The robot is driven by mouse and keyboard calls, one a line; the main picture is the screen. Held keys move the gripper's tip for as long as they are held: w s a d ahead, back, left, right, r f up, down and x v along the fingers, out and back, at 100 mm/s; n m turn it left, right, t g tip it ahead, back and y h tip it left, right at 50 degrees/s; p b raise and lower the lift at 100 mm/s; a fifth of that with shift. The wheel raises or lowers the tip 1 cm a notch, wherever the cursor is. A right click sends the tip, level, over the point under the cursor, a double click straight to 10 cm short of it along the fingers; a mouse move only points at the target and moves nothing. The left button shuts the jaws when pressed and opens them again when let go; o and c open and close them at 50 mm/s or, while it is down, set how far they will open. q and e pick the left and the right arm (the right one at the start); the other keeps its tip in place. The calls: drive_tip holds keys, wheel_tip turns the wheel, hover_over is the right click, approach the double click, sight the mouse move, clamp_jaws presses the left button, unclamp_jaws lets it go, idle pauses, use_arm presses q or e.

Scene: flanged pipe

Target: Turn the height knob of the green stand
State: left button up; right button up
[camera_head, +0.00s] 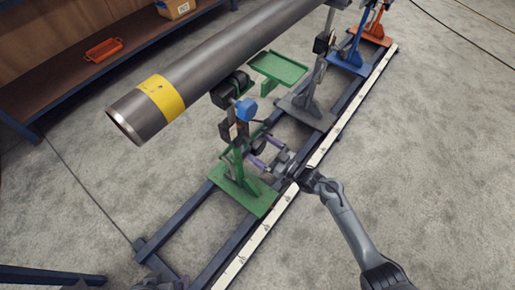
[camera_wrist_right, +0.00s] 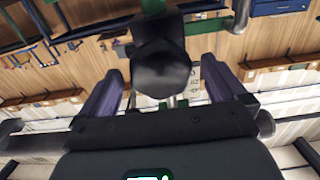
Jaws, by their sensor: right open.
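The green stand (camera_head: 243,190) stands on the dark rail frame in the head view, under the near end of the pipe (camera_head: 225,60). My right gripper (camera_head: 260,148) reaches its post from the right, with two purple fingers pointing at it. In the wrist view a black knob (camera_wrist_right: 162,68) lies ahead between the spread fingers of the right gripper (camera_wrist_right: 161,78). Gaps show on both sides of the knob, so the gripper is open around or just short of it; I cannot tell the depth. The knob is hard to make out in the head view.
Grey (camera_head: 307,108), blue (camera_head: 346,58) and orange (camera_head: 373,30) stands line the rails farther back. A green tray-like plate (camera_head: 279,68) sits beside the pipe. A shelf with an orange tray (camera_head: 104,50) is at the left. The floor to the right is mostly clear.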

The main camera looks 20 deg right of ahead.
drive_tip(key=shift+b+x, duration=0.4)
drive_tip(key=shift+x, duration=1.05)
